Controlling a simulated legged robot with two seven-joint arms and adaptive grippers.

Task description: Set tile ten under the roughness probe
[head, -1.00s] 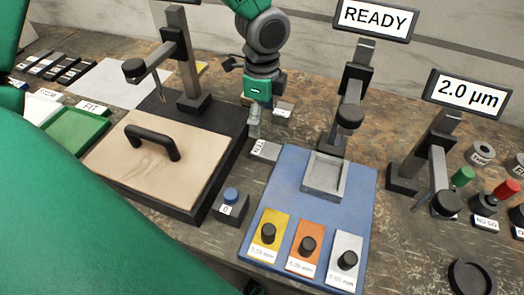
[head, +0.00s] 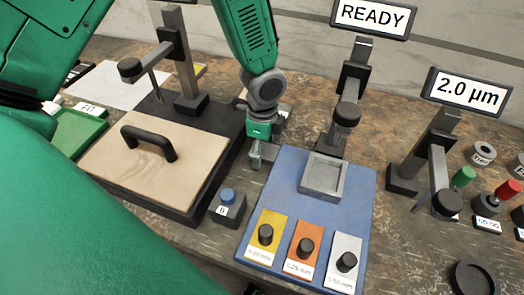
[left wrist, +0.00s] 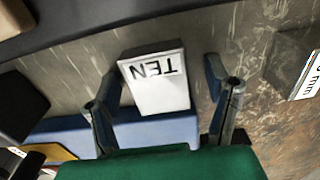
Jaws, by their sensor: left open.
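Tile ten (left wrist: 158,85), a pale block marked TEN, lies between the open fingers of my left gripper (left wrist: 165,98) in the left wrist view, with a gap to each finger. In the head view my left gripper (head: 256,156) points down beside the blue mat's left edge and mostly hides the tile. A dark stand with a probe head (head: 347,115) rises behind a grey square holder (head: 324,176) on the blue mat, under a READY display (head: 373,15). My right gripper is not seen.
The blue mat (head: 350,220) bears yellow, orange and white plates with black knobs. A small box with a blue button (head: 228,197) stands at its left. A wooden board with a black handle (head: 150,150) is farther left. Gauges (head: 465,176) stand at the far right.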

